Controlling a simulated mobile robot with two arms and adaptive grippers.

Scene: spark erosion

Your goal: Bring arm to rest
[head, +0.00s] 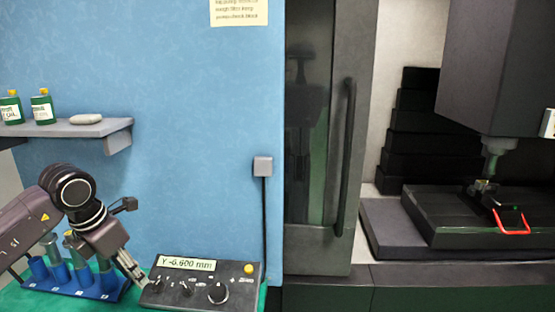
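My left arm comes in from the left edge and bends down at a dark round joint. My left gripper (134,270) points down and to the right, with its fingertips beside the left edge of the grey control box (205,286). It is small here, and I cannot tell whether the fingers are open or shut, or whether they touch the box. No held object shows. My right gripper is not in view.
A blue rack (95,290) with several cylinders stands close behind and below my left arm on a green surface. A shelf (115,127) with two green bottles sticks out above. The machine's dark door (318,150) stands right of the blue wall.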

